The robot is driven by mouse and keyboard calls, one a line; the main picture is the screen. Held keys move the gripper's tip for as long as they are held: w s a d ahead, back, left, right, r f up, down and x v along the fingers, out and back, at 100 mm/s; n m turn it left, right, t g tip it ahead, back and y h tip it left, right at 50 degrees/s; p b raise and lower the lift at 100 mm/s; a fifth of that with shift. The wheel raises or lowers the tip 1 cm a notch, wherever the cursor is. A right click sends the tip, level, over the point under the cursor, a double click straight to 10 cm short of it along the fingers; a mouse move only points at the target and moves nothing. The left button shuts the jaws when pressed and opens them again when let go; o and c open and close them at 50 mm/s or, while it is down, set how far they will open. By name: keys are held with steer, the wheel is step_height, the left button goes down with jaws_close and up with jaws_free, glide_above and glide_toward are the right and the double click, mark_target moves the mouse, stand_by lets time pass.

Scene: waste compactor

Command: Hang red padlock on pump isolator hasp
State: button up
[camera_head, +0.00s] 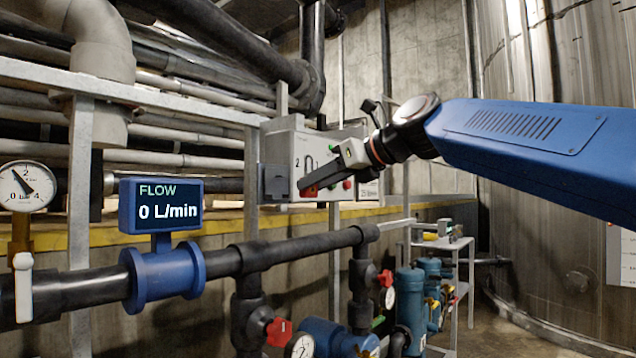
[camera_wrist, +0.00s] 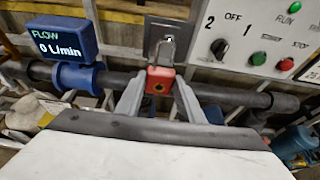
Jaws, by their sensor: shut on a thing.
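The red padlock (camera_wrist: 160,80) is between the two fingers of my gripper (camera_wrist: 158,98) in the wrist view, body low and metal shackle pointing up. In the head view the padlock (camera_head: 310,191) is a small red patch, mostly hidden by my gripper (camera_head: 325,180), which is shut on it. The pump isolator hasp (camera_wrist: 171,31) is a grey metal plate with a dark opening, directly beyond the shackle in the wrist view. The shackle overlaps the plate's lower part. I cannot tell whether it passes through the hasp or is only in front of it.
The grey control panel (camera_wrist: 245,35) carries a 2-OFF-1 switch and green and red buttons, right of the hasp. A blue flow meter (camera_head: 161,206) reads 0 L/min. Dark pipes (camera_head: 300,250) run below the panel. A shelf trolley (camera_head: 455,262) stands further back.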

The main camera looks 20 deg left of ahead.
steer(key=shift+w+a, duration=0.35)
steer(key=shift+a, duration=0.55)
steer(key=shift+w+a, duration=0.4)
steer(key=shift+a, duration=0.45)
steer(key=shift+w+a, duration=0.35)
steer(key=shift+a, duration=0.55)
steer(key=shift+w+a, duration=0.25)
steer(key=shift+a, duration=0.4)
steer(key=shift+w+a, duration=0.3)
steer(key=shift+a, duration=0.3)
steer(key=shift+w+a, duration=0.25)
steer(key=shift+a, duration=0.4)
stand_by(0.6)
steer(key=shift+f, duration=0.15)
stand_by(0.4)
steer(key=o, duration=1)
steer(key=shift+o, duration=0.2)
steer(key=shift+c, duration=0.4)
steer(key=shift+v, duration=3.55)
